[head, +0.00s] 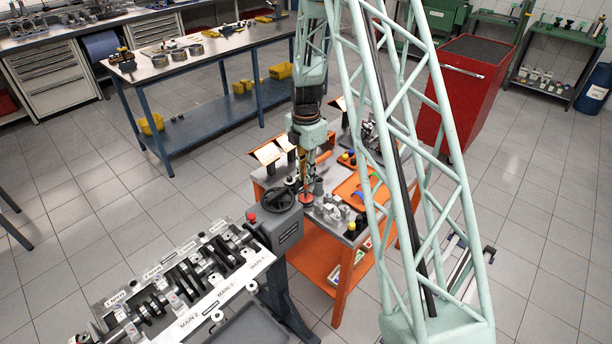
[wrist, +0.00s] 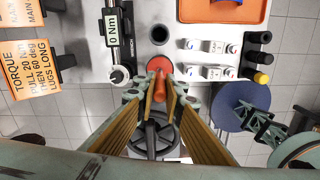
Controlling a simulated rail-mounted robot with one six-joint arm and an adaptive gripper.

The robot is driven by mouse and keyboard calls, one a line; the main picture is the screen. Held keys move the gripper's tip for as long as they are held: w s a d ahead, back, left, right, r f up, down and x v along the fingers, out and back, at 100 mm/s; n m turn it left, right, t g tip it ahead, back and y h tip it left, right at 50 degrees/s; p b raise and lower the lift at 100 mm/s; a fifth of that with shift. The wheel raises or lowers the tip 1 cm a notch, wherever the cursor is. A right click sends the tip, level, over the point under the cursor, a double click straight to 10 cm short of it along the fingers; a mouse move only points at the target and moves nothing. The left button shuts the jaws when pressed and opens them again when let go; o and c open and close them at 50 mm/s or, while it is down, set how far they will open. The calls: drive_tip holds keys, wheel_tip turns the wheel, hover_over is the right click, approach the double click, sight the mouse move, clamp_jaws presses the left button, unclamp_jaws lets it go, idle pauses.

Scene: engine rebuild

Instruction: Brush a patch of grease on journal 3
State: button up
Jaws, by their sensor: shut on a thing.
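My gripper (head: 305,172) points down over the orange cart at the engine's right. In the wrist view its fingers (wrist: 159,95) are closed around an upright red-orange handle (wrist: 160,84), which seems to be the brush. A round red piece (wrist: 156,66) lies below the handle; it also shows under my gripper in the head view (head: 306,197). I cannot tell whether it is a grease pot or part of the brush, and no bristles show. The crankshaft (head: 190,279) with its journals lies in the engine block (head: 245,272) at lower left, apart from my gripper. Grease is not discernible.
A black handwheel (head: 277,200) stands between the block and the cart (head: 330,281). The cart top holds grey caps (wrist: 204,46), a torque wrench (wrist: 115,40), an orange tray (wrist: 224,10) and an orange torque sign (wrist: 30,68). A dark tray (head: 255,325) is before the block.

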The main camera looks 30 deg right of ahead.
drive_tip(key=shift+s+f+b, duration=0.1)
drive_tip(key=shift+f+b, duration=0.3)
drive_tip(key=shift+f, duration=0.05)
idle(2.5)
drive_tip(key=shift+r+p, duration=1.25)
drive_tip(key=shift+r, duration=2.35)
